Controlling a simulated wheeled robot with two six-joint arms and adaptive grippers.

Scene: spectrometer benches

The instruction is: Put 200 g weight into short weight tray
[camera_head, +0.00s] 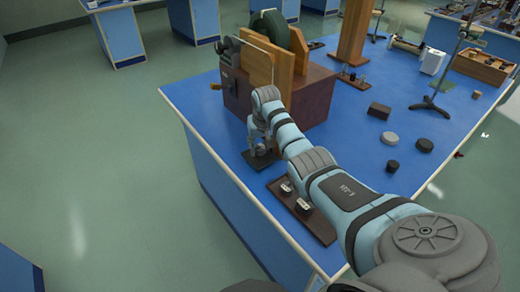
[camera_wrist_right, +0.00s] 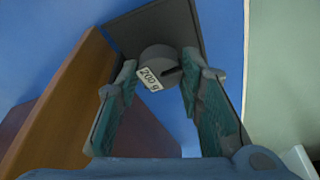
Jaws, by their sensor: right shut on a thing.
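My right gripper (camera_head: 262,146) is low over the short weight tray (camera_head: 262,162), a small dark plate near the bench's left edge. In the right wrist view my right gripper (camera_wrist_right: 163,76) is shut on the 200 g weight (camera_wrist_right: 158,57), a grey slotted disc with a white "200 g" label. The weight is over the dark surface of the short tray (camera_wrist_right: 125,30); whether it touches the tray I cannot tell. In the head view the gripper and wrist mostly hide the weight. My left gripper is not in view.
A longer dark tray (camera_head: 322,228) with two small labelled weights lies nearer, beside my right arm. A dark red box with wooden boards (camera_head: 312,92) stands just behind the gripper. Several dark discs and a block (camera_head: 380,111) lie to the right. The bench edge is close on the left.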

